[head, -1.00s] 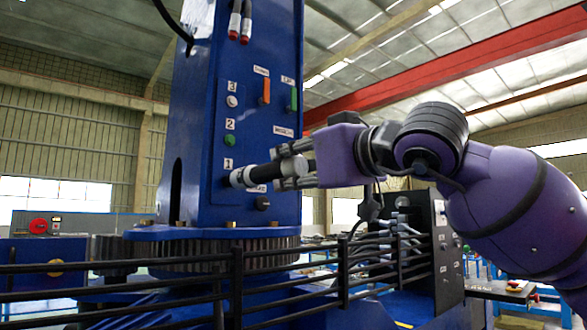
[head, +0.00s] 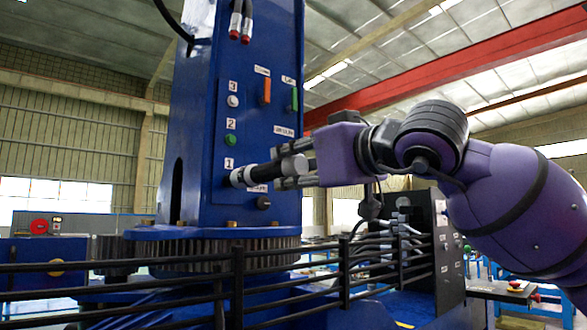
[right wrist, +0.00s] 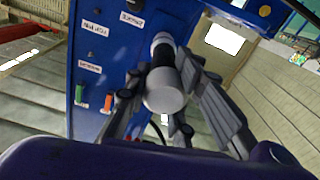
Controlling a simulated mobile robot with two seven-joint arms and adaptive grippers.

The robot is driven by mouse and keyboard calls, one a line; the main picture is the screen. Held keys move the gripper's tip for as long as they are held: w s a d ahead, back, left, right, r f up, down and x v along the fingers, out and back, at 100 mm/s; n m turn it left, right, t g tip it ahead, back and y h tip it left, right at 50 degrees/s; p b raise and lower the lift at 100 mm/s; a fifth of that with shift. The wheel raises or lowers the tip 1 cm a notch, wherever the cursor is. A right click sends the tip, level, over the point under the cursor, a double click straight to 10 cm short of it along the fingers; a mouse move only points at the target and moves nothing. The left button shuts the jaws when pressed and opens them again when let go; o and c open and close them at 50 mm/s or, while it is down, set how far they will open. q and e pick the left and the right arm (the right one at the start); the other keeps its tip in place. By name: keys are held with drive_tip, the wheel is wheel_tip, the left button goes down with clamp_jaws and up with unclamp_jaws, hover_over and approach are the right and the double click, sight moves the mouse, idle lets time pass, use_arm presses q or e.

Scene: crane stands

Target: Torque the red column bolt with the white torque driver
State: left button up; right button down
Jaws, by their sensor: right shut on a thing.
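The torque driver (head: 268,172), a black and white cylinder, points left at the blue column (head: 205,120). Its tip is at the column face, just below the label 1. My right gripper (head: 284,168) is shut on the driver near its white rear end. In the right wrist view the round pale end of the driver (right wrist: 164,92) faces me between the fingers. The red bolt does not show; the driver's tip covers the spot beside label 1. I cannot tell exactly how the tip sits on it. My left gripper is not in view.
Above on the column are a green bolt (head: 230,140) by label 2 and a pale one (head: 232,101) by label 3. An orange handle (head: 265,91) and a green handle (head: 294,99) are to the right. Black railings (head: 237,285) cross in front, below the gripper.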

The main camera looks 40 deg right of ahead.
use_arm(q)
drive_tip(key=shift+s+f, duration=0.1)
use_arm(e)
drive_tip(key=shift+s+r, duration=0.2)
